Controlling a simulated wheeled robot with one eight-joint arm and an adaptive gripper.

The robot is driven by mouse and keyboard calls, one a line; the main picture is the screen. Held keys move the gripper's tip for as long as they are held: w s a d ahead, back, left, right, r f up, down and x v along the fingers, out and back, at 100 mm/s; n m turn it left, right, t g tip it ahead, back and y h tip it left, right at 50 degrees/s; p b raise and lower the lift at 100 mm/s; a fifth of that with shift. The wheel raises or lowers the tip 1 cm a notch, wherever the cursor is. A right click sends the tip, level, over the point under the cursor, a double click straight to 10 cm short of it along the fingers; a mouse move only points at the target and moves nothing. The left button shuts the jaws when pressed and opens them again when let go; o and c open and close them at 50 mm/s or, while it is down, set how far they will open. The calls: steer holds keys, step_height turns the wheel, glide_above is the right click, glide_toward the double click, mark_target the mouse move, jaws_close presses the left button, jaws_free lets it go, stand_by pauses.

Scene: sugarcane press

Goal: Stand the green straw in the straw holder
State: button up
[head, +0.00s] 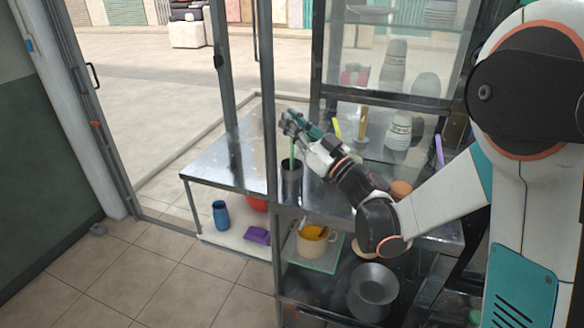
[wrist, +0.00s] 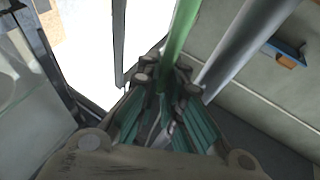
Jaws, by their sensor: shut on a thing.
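My gripper (head: 296,124) is above the metal table and is shut on the green straw (head: 292,151). The straw hangs down from the fingers, nearly upright. Its lower part meets the mouth of a dark grey cylindrical cup (head: 291,182), which looks like the straw holder. I cannot tell how far inside the cup the straw's end is. In the wrist view the green straw (wrist: 181,32) runs from between the fingertips (wrist: 166,84) to the top edge. The holder cannot be made out in the wrist view.
A metal post (head: 268,110) stands just left of the holder. The metal table (head: 225,165) is bare on its left side. White patterned vases (head: 398,132) and a purple stick (head: 439,150) stand to the right. A blue cup (head: 220,215) and a yellow pot (head: 311,245) are below.

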steer(key=o, duration=0.7)
stand_by(0.4)
steer(key=shift+r, duration=0.15)
steer(key=shift+r+p, duration=2.45)
steer(key=shift+r, duration=0.95)
